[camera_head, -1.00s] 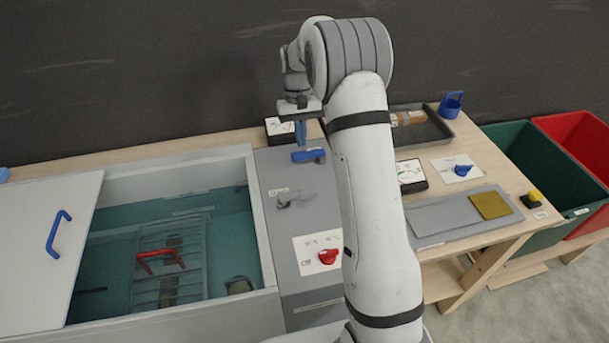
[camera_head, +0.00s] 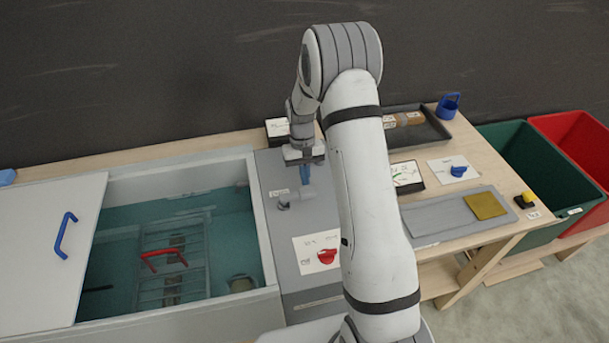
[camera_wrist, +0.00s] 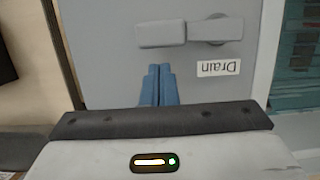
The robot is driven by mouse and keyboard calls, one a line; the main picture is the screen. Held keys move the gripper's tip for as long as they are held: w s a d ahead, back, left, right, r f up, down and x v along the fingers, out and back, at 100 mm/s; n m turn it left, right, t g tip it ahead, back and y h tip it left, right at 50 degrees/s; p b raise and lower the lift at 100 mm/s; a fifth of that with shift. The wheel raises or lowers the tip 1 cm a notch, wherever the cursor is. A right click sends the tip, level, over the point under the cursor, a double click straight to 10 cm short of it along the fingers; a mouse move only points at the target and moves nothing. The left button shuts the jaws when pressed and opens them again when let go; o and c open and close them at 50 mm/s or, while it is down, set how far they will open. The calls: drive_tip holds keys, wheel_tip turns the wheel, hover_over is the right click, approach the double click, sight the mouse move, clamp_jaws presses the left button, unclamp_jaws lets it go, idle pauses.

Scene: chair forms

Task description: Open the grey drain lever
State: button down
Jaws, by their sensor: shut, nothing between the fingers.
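The grey drain lever (camera_head: 296,198) sits on the grey panel beside the tank, with its handle pointing right in the head view. In the wrist view the lever (camera_wrist: 163,33) lies across the top, with its round hub and the upside-down "Drain" label (camera_wrist: 218,68) at the right. My gripper (camera_head: 305,181) hangs over the panel just behind the lever's handle. Its blue fingers (camera_wrist: 158,84) are together and empty in the wrist view. The tips appear close to the handle's side; I cannot tell whether they touch it.
A water tank (camera_head: 260,225) with a rack and red handle inside lies left, partly covered by a lid with a blue handle (camera_head: 65,232). A red knob (camera_head: 327,256) sits in front of the lever.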

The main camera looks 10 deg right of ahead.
drive_tip(key=shift+s, duration=0.5)
drive_tip(key=shift+a, duration=0.2)
drive_tip(key=shift+s+d+f, duration=0.1)
drive_tip(key=shift+d, duration=0.15)
drive_tip(key=shift+s+m, duration=0.1)
drive_tip(key=shift+m, duration=0.3)
